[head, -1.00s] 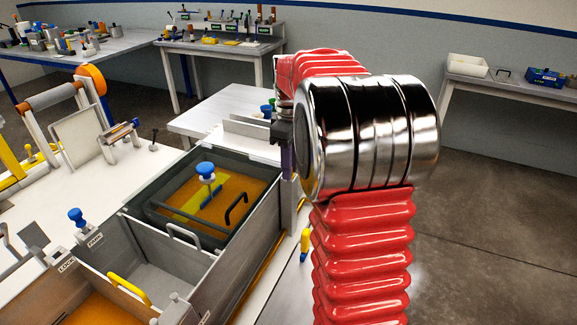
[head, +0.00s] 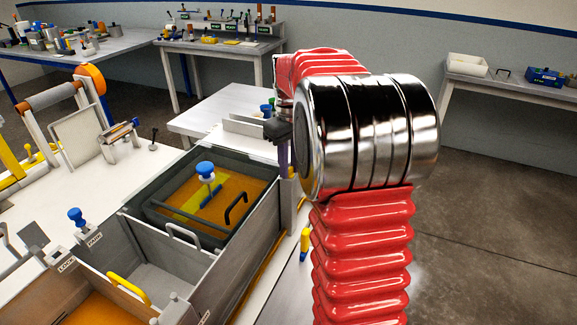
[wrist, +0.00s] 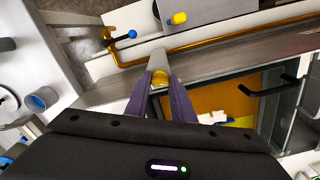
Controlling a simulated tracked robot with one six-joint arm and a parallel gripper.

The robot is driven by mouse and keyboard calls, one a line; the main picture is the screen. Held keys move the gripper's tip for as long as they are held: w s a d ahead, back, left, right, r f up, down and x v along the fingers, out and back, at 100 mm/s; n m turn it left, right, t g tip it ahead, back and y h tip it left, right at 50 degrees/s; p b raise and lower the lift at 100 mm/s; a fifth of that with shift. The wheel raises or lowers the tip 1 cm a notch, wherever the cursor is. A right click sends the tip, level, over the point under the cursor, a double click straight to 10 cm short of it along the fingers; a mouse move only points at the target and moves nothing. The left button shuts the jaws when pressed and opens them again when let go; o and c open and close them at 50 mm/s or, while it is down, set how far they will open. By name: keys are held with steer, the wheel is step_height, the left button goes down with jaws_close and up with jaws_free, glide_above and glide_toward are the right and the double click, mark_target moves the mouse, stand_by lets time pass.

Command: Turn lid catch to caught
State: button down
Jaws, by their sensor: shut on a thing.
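My gripper (wrist: 162,84) has its two purple fingers closed on a small yellow-ended part, which I take to be the lid catch (wrist: 160,75), at the bath's edge. A grey bar shows just beyond the fingertips. The fingers hide most of the catch, so I cannot tell its angle. In the head view my gripper (head: 285,158) is at the bath's far right corner, partly behind my arm, and the catch is hidden there. The bath (head: 165,235) holds orange liquid, with a black handle (head: 236,208) over it that also shows in the wrist view (wrist: 266,88).
A blue-topped knob (head: 205,169) stands over the bath. A white handle (head: 183,235) and a yellow handle (head: 128,289) are on the nearer walls. A yellow-ended knob (wrist: 177,18) and a blue-ended lever (wrist: 122,36) lie beyond my gripper.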

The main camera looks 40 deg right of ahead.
mark_target(290, 168)
steer(key=m, duration=1.2)
steer(key=shift+s, duration=0.1)
stand_by(0.4)
steer(key=c, duration=1.5)
jaws_free()
steer(key=shift+r, duration=0.15)
steer(key=shift+r, duration=0.3)
step_height(290, 168, up, 13)
steer(key=shift+f, duration=0.1)
